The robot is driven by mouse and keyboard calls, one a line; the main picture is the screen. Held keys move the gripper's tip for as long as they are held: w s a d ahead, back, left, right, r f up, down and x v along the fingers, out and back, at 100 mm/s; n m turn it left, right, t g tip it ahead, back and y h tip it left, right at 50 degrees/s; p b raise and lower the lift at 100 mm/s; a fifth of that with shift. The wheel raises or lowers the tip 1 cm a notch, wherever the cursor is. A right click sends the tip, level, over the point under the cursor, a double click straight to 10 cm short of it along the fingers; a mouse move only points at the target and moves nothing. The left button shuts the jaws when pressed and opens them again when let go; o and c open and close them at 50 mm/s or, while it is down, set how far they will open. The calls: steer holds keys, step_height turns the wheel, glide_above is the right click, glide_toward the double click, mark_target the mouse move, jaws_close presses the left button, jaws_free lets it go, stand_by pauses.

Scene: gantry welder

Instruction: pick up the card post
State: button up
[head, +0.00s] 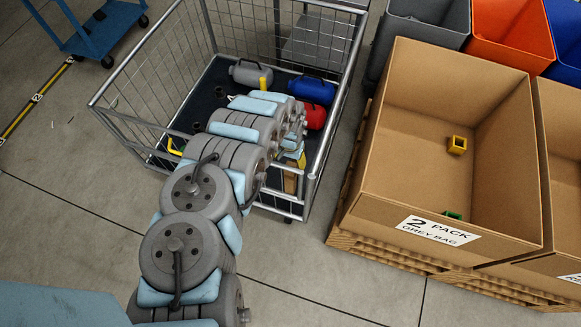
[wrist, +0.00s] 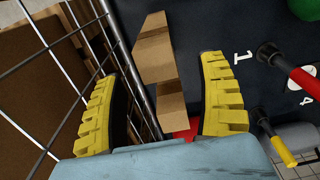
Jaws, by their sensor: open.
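The card post is most likely the brown cardboard-coloured block in the wrist view (wrist: 153,50), with a long upper part and a lower part (wrist: 171,103). It is inside the wire cage cart (head: 128,124), near its mesh wall. My gripper (wrist: 160,78) is open, with a yellow ribbed finger on each side of the block and visible space between. I cannot tell whether either finger touches it. In the head view my arm reaches into the cart, and a brown piece shows below the gripper (head: 291,180), partly hidden by it.
The cart's dark floor also holds a grey canister (head: 250,74), a blue one (head: 312,90) and a red one (head: 313,116). A red-handled tool (wrist: 292,70) and a yellow-handled one (wrist: 275,140) are right of my gripper. A cardboard box (head: 400,150) stands right of the cart.

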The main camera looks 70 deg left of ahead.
steer(key=shift+f+b, duration=0.35)
steer(key=shift+f, duration=0.75)
steer(key=f, duration=0.1)
steer(key=f+b, duration=0.1)
steer(key=f, duration=0.1)
steer(key=f+b, duration=0.1)
steer(key=f, duration=0.1)
steer(key=shift+d, duration=0.35)
jaws_close()
